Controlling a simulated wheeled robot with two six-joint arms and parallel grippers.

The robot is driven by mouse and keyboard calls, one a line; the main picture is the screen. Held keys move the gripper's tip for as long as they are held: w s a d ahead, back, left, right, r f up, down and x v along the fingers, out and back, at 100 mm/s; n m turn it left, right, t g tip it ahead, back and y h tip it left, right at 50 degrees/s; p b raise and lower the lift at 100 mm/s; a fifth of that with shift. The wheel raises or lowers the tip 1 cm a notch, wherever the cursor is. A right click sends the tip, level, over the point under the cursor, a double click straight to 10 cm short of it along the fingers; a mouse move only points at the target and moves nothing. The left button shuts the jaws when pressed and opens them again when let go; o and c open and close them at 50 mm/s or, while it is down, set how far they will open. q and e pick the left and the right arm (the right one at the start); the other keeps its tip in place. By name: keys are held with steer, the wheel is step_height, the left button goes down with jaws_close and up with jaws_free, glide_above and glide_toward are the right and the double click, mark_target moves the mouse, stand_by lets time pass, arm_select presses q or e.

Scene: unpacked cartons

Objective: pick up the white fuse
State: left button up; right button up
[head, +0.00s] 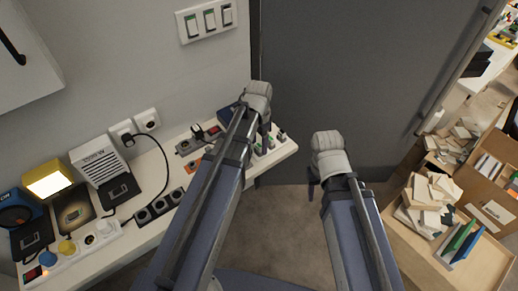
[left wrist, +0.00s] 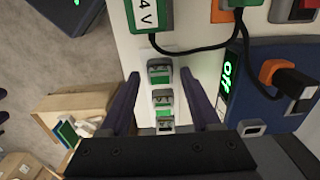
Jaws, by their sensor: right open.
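I cannot make out a white fuse for certain in either view. In the left wrist view, a row of small grey-white blocks with green faces, an upper one (left wrist: 160,71), a middle one (left wrist: 163,101) and a lower one (left wrist: 165,125), lies on the white shelf between my fingers. My left gripper (left wrist: 160,75) is open, its fingers on either side of the row with gaps. In the head view my left gripper (head: 264,124) is over the right end of the white shelf (head: 130,232), partly covering the blocks (head: 281,136). My right gripper (head: 313,187) hangs open over the floor, apart from the shelf.
Sockets (head: 160,207), a lit yellow lamp (head: 48,180) and a power strip (head: 90,240) crowd the shelf's left part. Black cables and an orange plug (left wrist: 275,72) lie near my left gripper. Cartons (head: 470,260) stand at the right. A grey door (head: 350,80) is behind.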

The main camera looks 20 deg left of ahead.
arm_select(q)
jaws_close()
stand_by(0.6)
